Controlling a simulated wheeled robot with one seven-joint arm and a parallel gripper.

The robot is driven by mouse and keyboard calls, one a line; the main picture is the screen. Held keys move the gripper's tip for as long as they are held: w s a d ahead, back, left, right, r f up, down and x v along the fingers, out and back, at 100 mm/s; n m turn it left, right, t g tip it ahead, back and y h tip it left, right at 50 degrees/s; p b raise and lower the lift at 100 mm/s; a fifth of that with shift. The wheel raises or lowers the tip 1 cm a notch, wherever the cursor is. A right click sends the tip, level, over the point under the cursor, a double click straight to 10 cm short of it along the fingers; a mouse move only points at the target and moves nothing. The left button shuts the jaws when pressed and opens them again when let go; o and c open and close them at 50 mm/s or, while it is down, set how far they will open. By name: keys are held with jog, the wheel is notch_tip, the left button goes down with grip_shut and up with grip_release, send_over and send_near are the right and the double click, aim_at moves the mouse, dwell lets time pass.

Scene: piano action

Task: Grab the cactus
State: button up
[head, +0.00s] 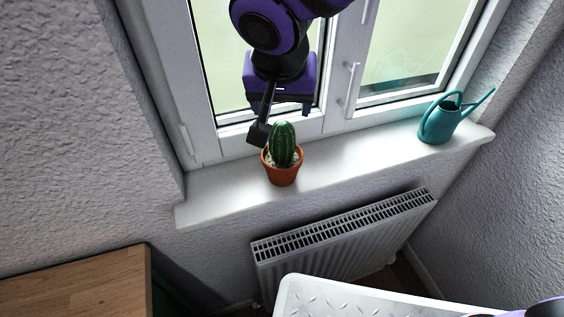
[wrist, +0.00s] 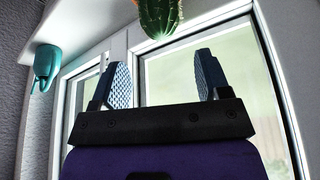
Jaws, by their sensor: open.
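A green cactus (head: 283,144) stands upright in a terracotta pot (head: 282,174) on the white windowsill. My gripper (head: 285,124) is open and empty, at the window side of the cactus, close above and behind it in the head view. In the wrist view, the cactus (wrist: 160,17) shows at the top edge, ahead of the two spread fingertips (wrist: 162,62) and roughly centred between them. A gap shows between the fingers and the cactus. The pot is mostly cut off in the wrist view.
A teal watering can (head: 440,121) stands at the right end of the windowsill (head: 225,193). The window frame (head: 347,85) is close behind my gripper. A radiator (head: 345,240) hangs below the sill. A wooden top (head: 75,285) is at lower left. The sill between pot and can is clear.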

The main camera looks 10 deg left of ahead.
aim_at(282, 123)
jog(key=shift+x, duration=3.85)
jog(key=shift+a, duration=0.1)
grip_shut()
